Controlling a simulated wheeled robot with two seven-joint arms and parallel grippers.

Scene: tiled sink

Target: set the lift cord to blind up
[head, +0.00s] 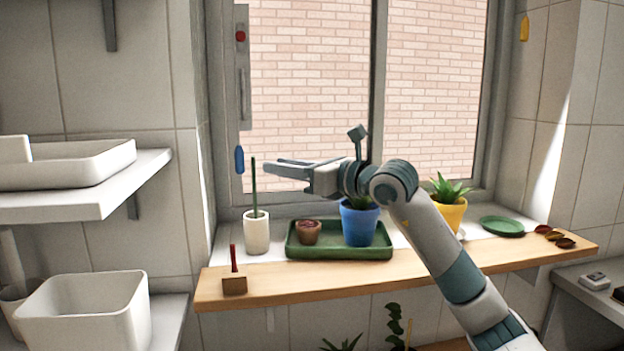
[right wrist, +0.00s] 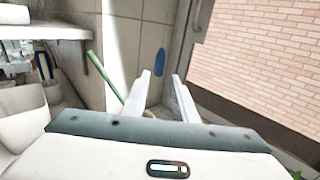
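A blue cord pull (head: 239,159) hangs at the left side of the window frame. It also shows in the right wrist view (right wrist: 160,62), just beyond the gap between my fingertips. A yellow pull (head: 524,28) hangs high at the right side of the window. I cannot tell from the frames which one is the lift cord. My right gripper (head: 268,169) is open and empty, pointing left at the blue pull from its right side, apart from it. In the right wrist view its two fingers (right wrist: 161,76) stand apart. My left gripper is not in view.
A white cup (head: 256,235) with a green stick stands below the gripper. A green tray (head: 300,248) holds a small brown pot (head: 308,232) and a blue plant pot (head: 358,224). A wooden stamp-like block (head: 234,285) sits at the sill's front. A shelf (head: 90,190) juts out at left.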

